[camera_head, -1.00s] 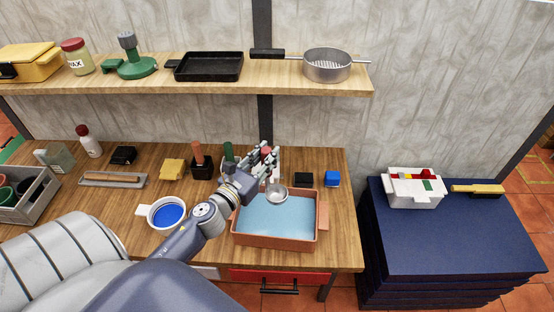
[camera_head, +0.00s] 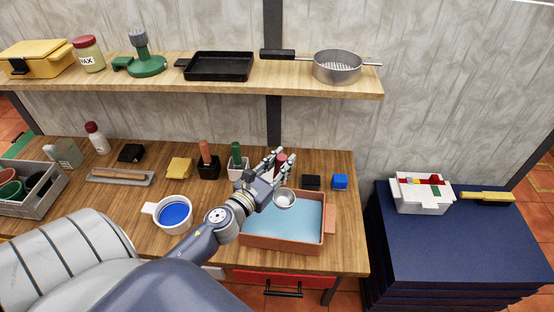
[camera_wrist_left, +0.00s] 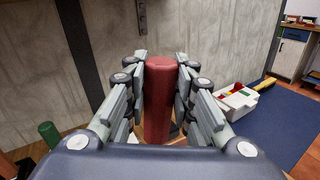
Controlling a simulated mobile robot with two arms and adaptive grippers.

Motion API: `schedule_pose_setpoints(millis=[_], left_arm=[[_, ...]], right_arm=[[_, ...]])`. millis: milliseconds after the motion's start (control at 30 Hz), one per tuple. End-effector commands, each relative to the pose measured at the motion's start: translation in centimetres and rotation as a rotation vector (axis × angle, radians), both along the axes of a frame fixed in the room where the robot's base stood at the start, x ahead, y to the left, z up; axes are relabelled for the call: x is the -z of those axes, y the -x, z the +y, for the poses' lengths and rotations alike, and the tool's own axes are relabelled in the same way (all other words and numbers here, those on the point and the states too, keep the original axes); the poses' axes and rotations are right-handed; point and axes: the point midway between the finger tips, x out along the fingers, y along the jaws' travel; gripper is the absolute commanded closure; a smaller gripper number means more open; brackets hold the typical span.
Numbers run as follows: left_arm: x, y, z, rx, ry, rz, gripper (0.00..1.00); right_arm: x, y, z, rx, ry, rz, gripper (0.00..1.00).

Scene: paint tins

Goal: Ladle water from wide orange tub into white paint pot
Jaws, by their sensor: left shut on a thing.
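The wide orange tub (camera_head: 283,245) stands at the table's front right and holds pale blue water. The white paint pot (camera_head: 157,212) stands to its left, with blue in it. My left gripper (camera_head: 279,163) is above the tub's back left side, shut on the red handle of the ladle (camera_wrist_left: 158,100). The ladle's round metal bowl (camera_head: 284,199) is over the back part of the tub. I cannot tell whether it touches the water or what is in it. My right gripper is not in view.
Black (camera_head: 311,182) and blue (camera_head: 340,181) blocks sit behind the tub's right side. Brushes in black (camera_head: 208,167) and white (camera_head: 237,168) holders stand behind my left wrist. A yellow block (camera_head: 179,167) lies behind the pot. A shelf (camera_head: 200,87) runs above.

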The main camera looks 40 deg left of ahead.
Motion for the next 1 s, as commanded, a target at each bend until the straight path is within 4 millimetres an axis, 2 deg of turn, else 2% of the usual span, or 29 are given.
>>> schedule_pose_setpoints(millis=[1000], left_arm=[[2.1, -0.4, -4.7, 0.001, -0.266, 0.017, 1.00]], right_arm=[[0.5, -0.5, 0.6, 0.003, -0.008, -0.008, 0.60]])
